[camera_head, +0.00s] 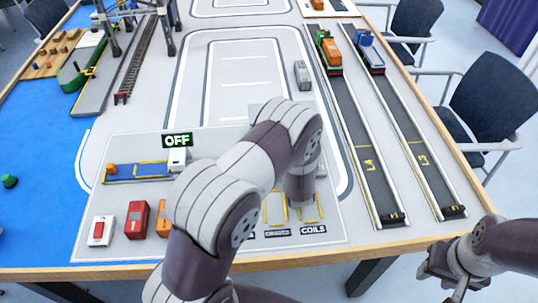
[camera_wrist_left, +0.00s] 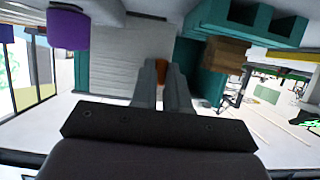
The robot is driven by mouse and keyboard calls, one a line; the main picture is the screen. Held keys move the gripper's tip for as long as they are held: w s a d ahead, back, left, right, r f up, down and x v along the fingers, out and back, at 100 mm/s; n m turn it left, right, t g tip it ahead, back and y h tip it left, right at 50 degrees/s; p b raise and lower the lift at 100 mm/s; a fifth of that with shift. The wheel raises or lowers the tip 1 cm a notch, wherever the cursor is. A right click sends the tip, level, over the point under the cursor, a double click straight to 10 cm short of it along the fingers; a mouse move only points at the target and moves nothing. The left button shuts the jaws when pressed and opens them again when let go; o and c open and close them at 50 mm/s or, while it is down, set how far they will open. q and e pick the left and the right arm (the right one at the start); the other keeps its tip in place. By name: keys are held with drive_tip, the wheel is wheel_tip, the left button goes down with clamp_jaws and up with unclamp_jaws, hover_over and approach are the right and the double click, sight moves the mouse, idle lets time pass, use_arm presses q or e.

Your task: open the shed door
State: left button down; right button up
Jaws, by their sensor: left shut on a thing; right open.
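My left arm reaches over the table in the head view and hides most of the shed; a pale flat piece behind the arm may be its roof. In the left wrist view, a grey ribbed panel (camera_wrist_left: 115,62), which looks like the shed door, stands between teal walls (camera_wrist_left: 213,75). My left gripper (camera_wrist_left: 162,80) is shut on a small orange-brown piece (camera_wrist_left: 162,66) in front of this panel, apparently its handle. How far the door is open I cannot tell. My right gripper (camera_head: 445,275) is open and empty, off the table's front right edge.
Two dark truck lanes (camera_head: 365,155) run along the right. A grey vehicle (camera_head: 302,74) and crane legs (camera_head: 169,35) stand farther back.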

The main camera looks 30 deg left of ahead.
use_arm(q)
drive_tip(key=shift+w+d, duration=0.3)
drive_tip(key=shift+d, duration=0.15)
drive_tip(key=c, duration=1.1)
unclamp_jaws()
drive_tip(key=v, duration=1.2)
drive_tip(key=shift+s+r, duration=0.3)
